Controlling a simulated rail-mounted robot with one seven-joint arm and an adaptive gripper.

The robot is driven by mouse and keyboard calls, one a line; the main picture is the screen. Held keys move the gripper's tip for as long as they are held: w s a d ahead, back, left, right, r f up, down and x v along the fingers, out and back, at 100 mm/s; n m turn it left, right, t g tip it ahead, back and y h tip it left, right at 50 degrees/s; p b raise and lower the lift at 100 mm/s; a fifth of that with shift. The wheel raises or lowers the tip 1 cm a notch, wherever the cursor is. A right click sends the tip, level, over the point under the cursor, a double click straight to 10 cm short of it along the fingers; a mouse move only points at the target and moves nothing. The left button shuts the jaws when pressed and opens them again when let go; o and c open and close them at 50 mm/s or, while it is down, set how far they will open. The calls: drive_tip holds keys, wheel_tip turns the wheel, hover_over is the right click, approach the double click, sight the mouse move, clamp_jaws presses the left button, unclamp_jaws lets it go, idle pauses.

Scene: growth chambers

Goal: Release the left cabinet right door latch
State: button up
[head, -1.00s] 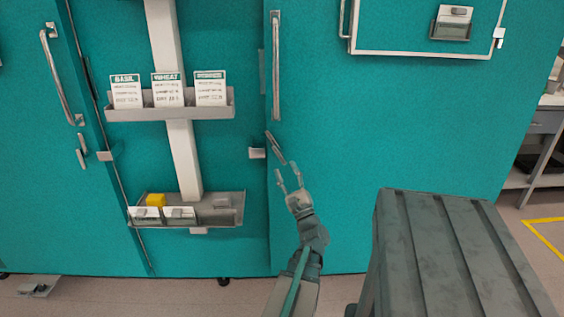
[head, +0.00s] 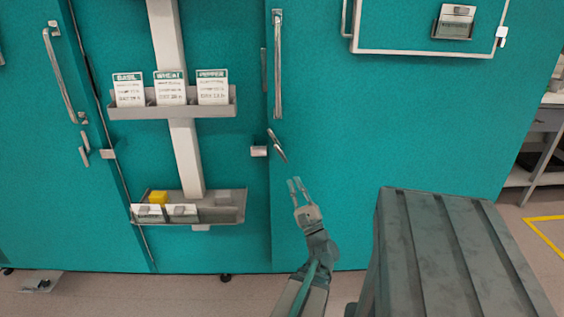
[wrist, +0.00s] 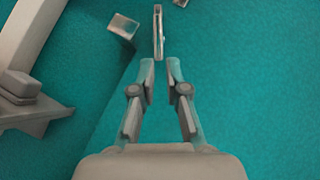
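A slim metal latch (head: 277,146) sits on the teal door below a long vertical handle (head: 277,65). It is tilted, its lower end toward the right. A small block-shaped keeper (head: 258,151) is just left of it. My gripper (head: 295,181) is below and slightly right of the latch, fingers pointing up. In the wrist view the latch (wrist: 158,32) lies just beyond the fingertips (wrist: 160,64), apart from them. The fingers are empty with a narrow gap between them. A second latch (head: 85,148) is on the door at far left, beside its own keeper (head: 107,153).
A column with a card shelf (head: 172,112) and a lower tray (head: 215,217) stands left of my gripper. A grey ribbed box (head: 450,250) stands at right front. A framed panel (head: 425,52) is on the door at upper right.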

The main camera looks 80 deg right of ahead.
sight(278, 145)
drive_tip(key=shift+m+g+y, duration=0.5)
drive_tip(key=shift+m, duration=0.1)
drive_tip(key=w+r+p, duration=0.1)
drive_tip(key=r+p, duration=0.3)
drive_tip(key=p, duration=0.1)
drive_tip(key=w+r+p, duration=0.1)
drive_tip(key=r+p, duration=0.3)
drive_tip(key=p, duration=0.2)
drive_tip(key=w+r+p, duration=0.1)
drive_tip(key=r+p, duration=0.3)
drive_tip(key=p, duration=0.1)
drive_tip(key=shift+w+a+p, duration=0.2)
drive_tip(key=shift+a+p, duration=0.1)
drive_tip(key=shift+p, duration=0.1)
clamp_jaws()
drive_tip(key=w+a+r+m+g+y+p, duration=0.1)
drive_tip(key=w+r+m+g+y+p, duration=0.5)
drive_tip(key=p, duration=1.6)
drive_tip(key=s+f+m+g+h, duration=0.1)
drive_tip(key=s+f+m, duration=0.35)
drive_tip(key=m, duration=1.05)
drive_tip(key=b+x, duration=0.4)
drive_tip(key=x, duration=0.6)
drive_tip(key=shift+w+d+f+h, duration=0.15)
drive_tip(key=shift+w+d+h, duration=0.05)
drive_tip(key=shift+d+h, duration=0.1)
